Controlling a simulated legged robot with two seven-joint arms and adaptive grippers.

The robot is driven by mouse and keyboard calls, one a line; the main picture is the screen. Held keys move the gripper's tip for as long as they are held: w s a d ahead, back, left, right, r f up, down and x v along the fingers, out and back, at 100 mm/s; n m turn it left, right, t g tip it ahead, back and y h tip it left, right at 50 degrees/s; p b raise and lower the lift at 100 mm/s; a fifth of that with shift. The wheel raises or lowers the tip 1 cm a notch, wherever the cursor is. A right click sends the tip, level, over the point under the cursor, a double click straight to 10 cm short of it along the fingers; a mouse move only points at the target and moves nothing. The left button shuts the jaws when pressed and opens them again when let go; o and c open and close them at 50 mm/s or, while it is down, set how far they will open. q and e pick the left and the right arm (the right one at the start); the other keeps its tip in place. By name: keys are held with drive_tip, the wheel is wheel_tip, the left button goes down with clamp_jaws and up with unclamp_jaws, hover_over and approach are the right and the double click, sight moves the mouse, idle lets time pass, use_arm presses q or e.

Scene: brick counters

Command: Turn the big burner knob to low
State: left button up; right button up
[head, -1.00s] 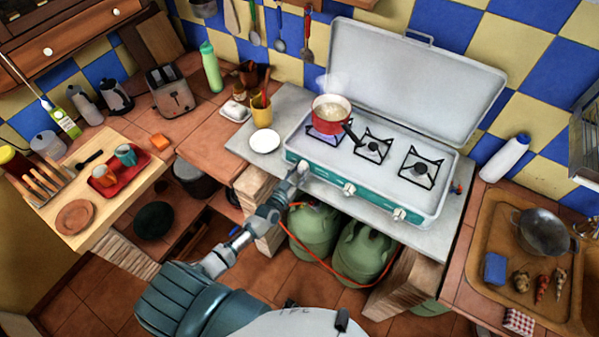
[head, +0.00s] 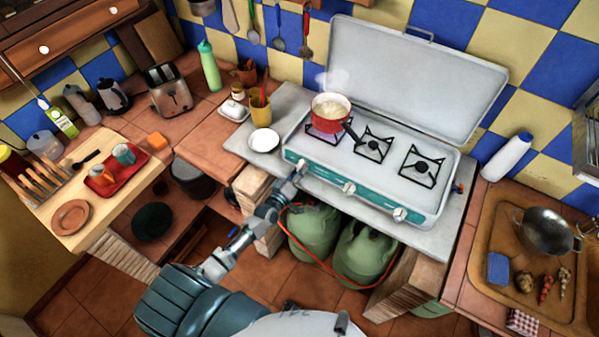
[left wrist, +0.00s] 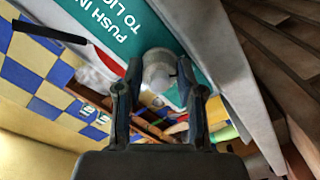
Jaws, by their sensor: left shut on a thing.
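The camping stove (head: 400,203) has a teal front panel with a row of knobs. My left gripper (head: 299,170) is at the leftmost knob, below the red pot (head: 331,110). In the left wrist view the pale round knob (left wrist: 158,70) sits between the two dark fingers of the left gripper (left wrist: 158,88), which are shut on it. The head view hides most of this knob behind the fingers, and its pointer setting cannot be read. The middle knob (head: 348,188) and the right knob (head: 400,214) are free. My right gripper is not in view.
The steaming pot stands on the left burner, with a bluish flame glow (head: 314,129) beneath it. Its dark handle (head: 350,131) points toward the front. A white saucer (head: 264,141) lies left of the stove. Green gas bottles (head: 364,252) and an orange hose are below.

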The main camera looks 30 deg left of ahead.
use_arm(q)
drive_tip(key=shift+a+n, duration=0.1)
drive_tip(key=shift+n, duration=0.7)
drive_tip(key=shift+r, duration=0.1)
drive_tip(key=o, duration=1.1)
drive_tip(key=shift+o, duration=0.2)
drive_tip(key=shift+a, duration=0.1)
drive_tip(key=s+a, duration=0.1)
drive_tip(key=s, duration=1.1)
drive_tip(key=shift+f, duration=0.2)
